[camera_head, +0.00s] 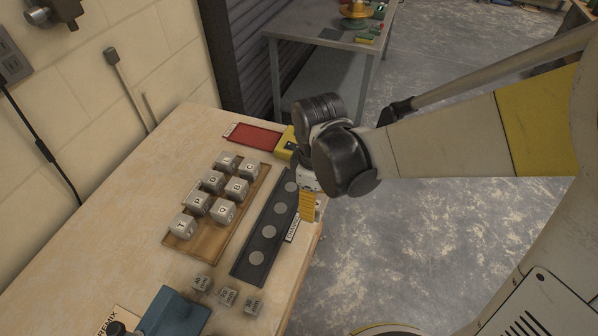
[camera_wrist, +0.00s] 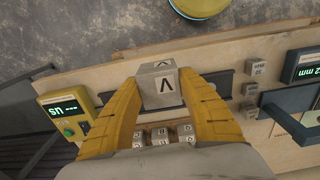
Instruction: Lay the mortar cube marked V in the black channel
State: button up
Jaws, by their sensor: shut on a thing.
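My gripper (camera_head: 308,206) has yellow fingers, which are shut on a pale grey cube (camera_wrist: 158,86) in the wrist view. The cube has a dark V-shaped mark on its faces. In the head view my wrist and fingers hide the cube. The black channel (camera_head: 245,270) is a long dark strip with several grey round spots along its floor. My gripper is at the channel's right side, toward its far end. In the wrist view the channel (camera_wrist: 240,82) runs behind the cube and fingers. I cannot tell how high the cube is above it.
A wooden tray (camera_head: 208,250) with several lettered cubes lies left of the channel. A red tray (camera_head: 253,136) and a yellow device (camera_head: 286,143) are at the far end. Small marked cubes (camera_head: 228,296) and a blue device (camera_head: 172,314) are at the near end.

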jog(key=shift+f, duration=0.2)
jog(key=b, duration=0.4)
send_over(269, 232)
notch_tip(269, 232, down, 7)
jog(key=shift+d+r, duration=0.1)
jog(key=shift+r, duration=0.1)
notch_tip(269, 232, down, 4)
jog(key=shift+f+b, duration=0.1)
jog(key=shift+b, duration=0.75)
jog(key=o, duration=1)
jog(key=shift+f, duration=0.1)
jog(key=shift+c, duration=0.2)
jog(key=o, duration=0.4)
